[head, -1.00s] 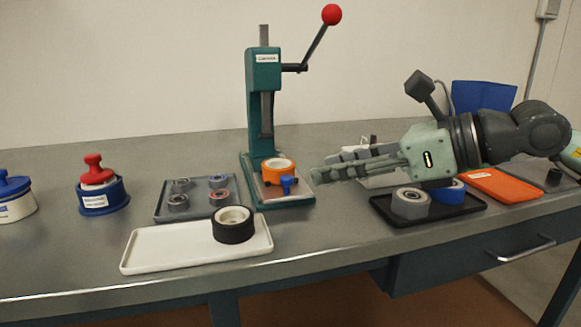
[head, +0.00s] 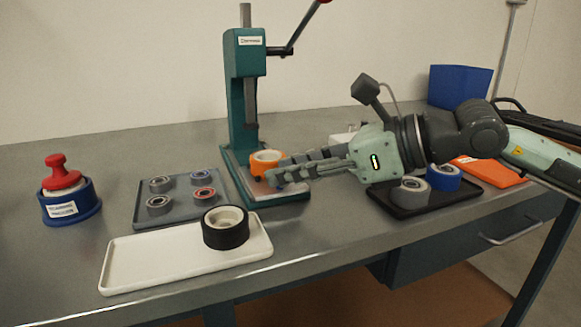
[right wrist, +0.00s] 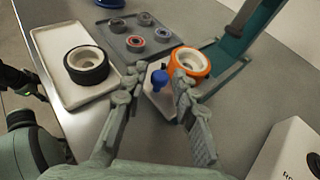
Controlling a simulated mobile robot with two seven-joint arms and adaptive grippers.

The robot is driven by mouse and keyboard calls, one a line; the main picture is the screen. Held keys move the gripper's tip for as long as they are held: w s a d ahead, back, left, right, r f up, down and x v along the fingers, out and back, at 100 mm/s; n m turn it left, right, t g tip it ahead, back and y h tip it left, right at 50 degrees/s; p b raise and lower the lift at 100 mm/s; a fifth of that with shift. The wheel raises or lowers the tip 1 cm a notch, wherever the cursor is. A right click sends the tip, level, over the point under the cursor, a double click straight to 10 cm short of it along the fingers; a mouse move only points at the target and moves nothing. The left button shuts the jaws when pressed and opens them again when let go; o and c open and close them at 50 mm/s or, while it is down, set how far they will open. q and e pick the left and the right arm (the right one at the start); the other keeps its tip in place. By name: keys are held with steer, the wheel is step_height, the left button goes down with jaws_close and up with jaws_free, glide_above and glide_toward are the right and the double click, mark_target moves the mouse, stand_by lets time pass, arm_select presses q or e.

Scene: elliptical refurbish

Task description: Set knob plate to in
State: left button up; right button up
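The knob plate (right wrist: 152,103) is a light plate at the foot of the teal press (head: 246,105), with a small blue knob (right wrist: 158,79) standing on it. An orange ring-shaped part (head: 266,160) with a pale centre sits on the plate behind the knob; it also shows in the right wrist view (right wrist: 190,60). My right gripper (head: 274,174) reaches in from the right, low over the plate. In the right wrist view its fingers (right wrist: 152,88) are apart, with the blue knob between them and no clear contact.
A white tray (head: 130,268) with a black wheel (head: 225,228) lies in front. A grey tray (head: 182,217) of several bearings is left of the press. A black tray (head: 395,206) with two rings lies under my right arm. A red-handled blue pot (head: 70,205) stands far left.

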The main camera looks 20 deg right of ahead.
jaws_close()
arm_select(q)
steer(key=shift+d, duration=0.1)
arm_select(e)
steer(key=shift+w+r, duration=0.1)
steer(key=shift+w, duration=0.15)
steer(key=w, duration=0.1)
steer(key=w+p, duration=0.1)
steer(key=w, duration=0.1)
steer(key=w+p, duration=0.1)
steer(key=shift+w+a+r, duration=0.15)
steer(key=shift+w+r, duration=0.1)
steer(key=shift+w, duration=0.1)
steer(key=w+p, duration=0.1)
steer(key=w, duration=0.4)
steer(key=shift+w+f, duration=0.1)
steer(key=shift+f, duration=0.1)
steer(key=shift+w, duration=0.25)
arm_select(q)
steer(key=d+x, duration=0.1)
steer(key=x, duration=0.5)
steer(key=shift+s+d+f+h, duration=0.15)
steer(key=shift+s+f+h, duration=0.15)
steer(key=shift+f, duration=0.3)
